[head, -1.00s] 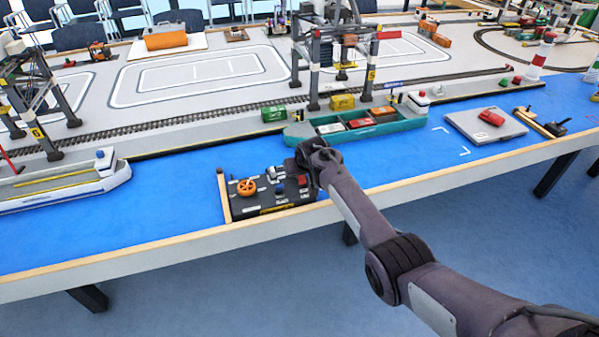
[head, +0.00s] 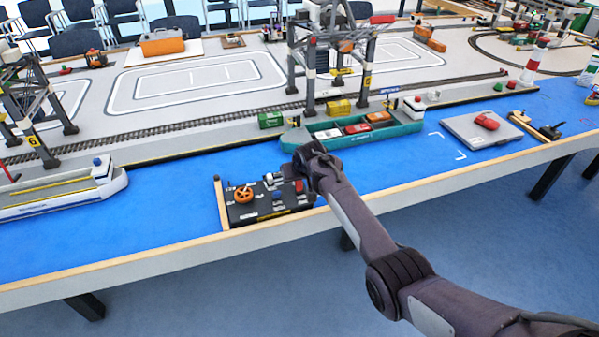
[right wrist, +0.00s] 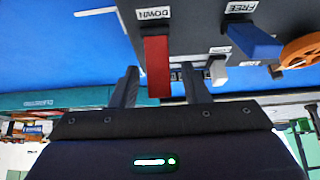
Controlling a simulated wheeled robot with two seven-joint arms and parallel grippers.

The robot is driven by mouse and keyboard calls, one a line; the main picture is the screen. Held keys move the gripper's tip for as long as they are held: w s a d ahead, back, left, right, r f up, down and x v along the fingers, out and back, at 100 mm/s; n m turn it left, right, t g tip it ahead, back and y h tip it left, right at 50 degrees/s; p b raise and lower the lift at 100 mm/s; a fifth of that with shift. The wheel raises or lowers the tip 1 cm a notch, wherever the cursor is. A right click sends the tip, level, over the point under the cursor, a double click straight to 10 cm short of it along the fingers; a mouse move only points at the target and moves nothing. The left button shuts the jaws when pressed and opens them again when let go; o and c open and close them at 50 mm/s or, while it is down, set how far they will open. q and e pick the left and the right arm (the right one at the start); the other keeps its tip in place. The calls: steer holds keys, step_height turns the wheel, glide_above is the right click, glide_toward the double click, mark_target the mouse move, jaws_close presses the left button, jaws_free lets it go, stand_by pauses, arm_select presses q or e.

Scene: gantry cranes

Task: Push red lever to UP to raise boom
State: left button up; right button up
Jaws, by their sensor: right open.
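The red lever (right wrist: 157,65) stands on the black control panel (head: 243,211), beside a DOWN label (right wrist: 154,14) in the right wrist view. In the head view a small part of the red lever (head: 299,186) shows beside my gripper. My right gripper (right wrist: 162,87) is open, with one finger on each side of the lever as the wrist camera sees it. I cannot tell whether either finger touches it. In the head view my right gripper (head: 299,168) is over the panel's right end. The crane's red boom tip (head: 383,19) sticks out high at the back. My left gripper is not in view.
The panel also has an orange wheel (head: 243,194) and a blue lever marked FREE (right wrist: 254,40). A green ship (head: 350,132) with containers lies behind my gripper. A wooden strip (head: 221,204) borders the panel's left. Blue surface beside it is clear.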

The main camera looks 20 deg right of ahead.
steer(key=shift+v, duration=3.05)
stand_by(0.6)
